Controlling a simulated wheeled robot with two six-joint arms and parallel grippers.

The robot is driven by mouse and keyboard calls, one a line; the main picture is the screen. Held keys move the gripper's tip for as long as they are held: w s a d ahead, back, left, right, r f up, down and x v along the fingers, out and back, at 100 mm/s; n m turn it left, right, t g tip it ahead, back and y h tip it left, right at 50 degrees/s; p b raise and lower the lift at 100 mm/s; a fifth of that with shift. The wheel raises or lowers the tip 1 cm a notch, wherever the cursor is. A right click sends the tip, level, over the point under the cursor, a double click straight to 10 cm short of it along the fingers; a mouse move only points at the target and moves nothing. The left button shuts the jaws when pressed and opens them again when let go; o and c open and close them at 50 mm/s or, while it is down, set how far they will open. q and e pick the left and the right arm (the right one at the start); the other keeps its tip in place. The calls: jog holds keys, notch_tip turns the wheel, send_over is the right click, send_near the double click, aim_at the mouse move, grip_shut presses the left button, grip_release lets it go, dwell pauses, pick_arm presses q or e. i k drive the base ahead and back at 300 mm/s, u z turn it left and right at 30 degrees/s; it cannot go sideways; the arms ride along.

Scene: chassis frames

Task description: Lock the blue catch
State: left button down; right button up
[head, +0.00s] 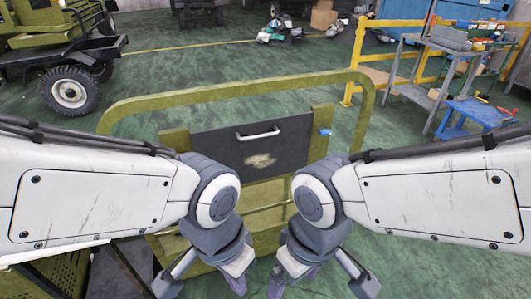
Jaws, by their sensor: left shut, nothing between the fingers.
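The blue catch (325,132) is a small blue piece on the right post of the olive frame, beside the upper right corner of a dark panel (221,143). The panel stands upright in the frame and has a pale bar handle (257,133) and a worn patch. Whether the catch engages the panel is too small to tell. My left gripper (237,284) points down at the bottom of the view, shut and empty, well below the catch. My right gripper (280,284) hangs beside it, also away from the catch; its fingertips are too unclear to judge.
An olive tube rail (235,88) arches behind and around the panel. A grey workbench (425,90) and a blue step stool (470,112) stand at the right by a yellow railing (358,60). An olive vehicle (60,45) stands at the left. Green floor lies open beyond the rail.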

aim_at(323, 131)
jog(key=z, duration=0.45)
jog(key=k, duration=0.55)
jog(key=z, duration=1.05)
jog(key=i, duration=1.35)
jog(key=u, duration=1)
